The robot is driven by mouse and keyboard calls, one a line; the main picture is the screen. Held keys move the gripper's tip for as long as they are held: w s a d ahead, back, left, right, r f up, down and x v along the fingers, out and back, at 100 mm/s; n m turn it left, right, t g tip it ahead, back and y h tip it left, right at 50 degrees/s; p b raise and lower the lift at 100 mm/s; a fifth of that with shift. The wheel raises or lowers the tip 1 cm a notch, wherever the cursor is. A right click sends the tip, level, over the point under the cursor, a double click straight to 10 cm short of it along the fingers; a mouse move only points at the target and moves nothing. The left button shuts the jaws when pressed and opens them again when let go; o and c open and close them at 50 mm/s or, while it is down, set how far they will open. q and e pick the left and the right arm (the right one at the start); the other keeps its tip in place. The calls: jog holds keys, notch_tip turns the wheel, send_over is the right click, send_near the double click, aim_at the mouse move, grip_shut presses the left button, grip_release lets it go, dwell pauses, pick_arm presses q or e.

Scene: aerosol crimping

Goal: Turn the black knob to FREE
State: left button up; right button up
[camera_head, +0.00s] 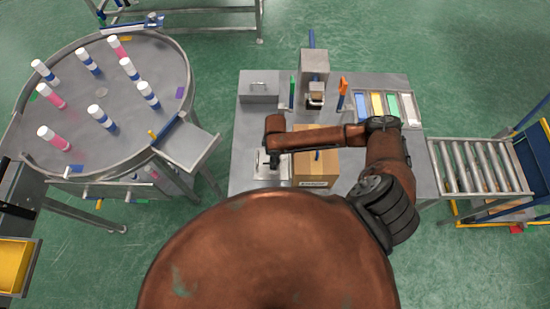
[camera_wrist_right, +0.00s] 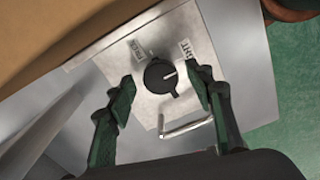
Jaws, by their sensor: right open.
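The black knob (camera_wrist_right: 158,77) sits on a grey metal plate (camera_wrist_right: 107,63) in the right wrist view. Its white mark points right and slightly up, on the side of the label ending in "NT" (camera_wrist_right: 196,48). A second label (camera_wrist_right: 138,47) sits up and left of the knob; its small text is hard to read. My right gripper (camera_wrist_right: 161,92) is open, its two green-padded fingers on either side of the knob, with visible gaps. In the head view the knob is hidden under my right arm, over a light plate (camera_head: 262,172). My left gripper is not in view.
A cardboard box (camera_head: 317,170) stands right beside the plate on the metal table (camera_head: 247,121); its side fills the upper left of the wrist view. A metal bar handle (camera_wrist_right: 187,128) is near the right finger. A round table (camera_head: 110,100) with several cans stands left.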

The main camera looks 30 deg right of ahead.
jog(key=shift+f, duration=0.15)
jog(key=c, duration=0.5)
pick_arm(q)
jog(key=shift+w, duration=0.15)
pick_arm(e)
jog(key=c, duration=0.6)
